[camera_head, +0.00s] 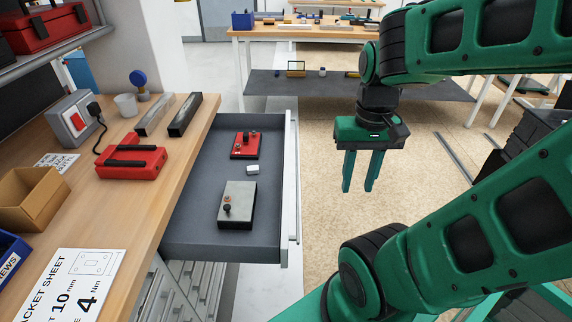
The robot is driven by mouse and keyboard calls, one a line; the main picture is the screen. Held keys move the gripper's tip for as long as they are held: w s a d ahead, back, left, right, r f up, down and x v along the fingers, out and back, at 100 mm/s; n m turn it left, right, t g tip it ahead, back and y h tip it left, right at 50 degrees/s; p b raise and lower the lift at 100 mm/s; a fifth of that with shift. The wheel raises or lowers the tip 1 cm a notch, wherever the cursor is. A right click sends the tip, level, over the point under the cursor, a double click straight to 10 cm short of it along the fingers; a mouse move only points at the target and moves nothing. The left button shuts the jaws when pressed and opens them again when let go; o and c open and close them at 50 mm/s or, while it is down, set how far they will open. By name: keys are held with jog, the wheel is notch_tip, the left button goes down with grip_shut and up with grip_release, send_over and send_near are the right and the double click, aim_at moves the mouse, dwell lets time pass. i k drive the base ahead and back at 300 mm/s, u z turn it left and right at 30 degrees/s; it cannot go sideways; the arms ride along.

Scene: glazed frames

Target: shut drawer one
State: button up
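An open drawer (200,238) sticks out to the right from under the wooden workbench (148,210). It is dark grey inside, with a pale front panel and a long handle (296,180) on its right side. Inside lie a red block with knobs (244,146), a small white piece (252,170) and a grey box with a knob (238,205). My green gripper (358,188) hangs to the right of the drawer front, fingers pointing down. Its two fingers are apart with nothing between them, and it is not touching the handle. No drawer number is readable.
More closed drawers (180,285) sit below the bench. The bench top holds a red case (131,163), metal bars, a cardboard box (30,200) and a printed sheet (75,285). Bare floor (320,240) lies right of the drawer; another table (305,32) stands behind.

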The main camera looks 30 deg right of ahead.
aim_at(192, 234)
jog(key=k, duration=0.9)
jog(key=z, duration=1.05)
jog(key=i, duration=0.65)
jog(key=u, duration=0.9)
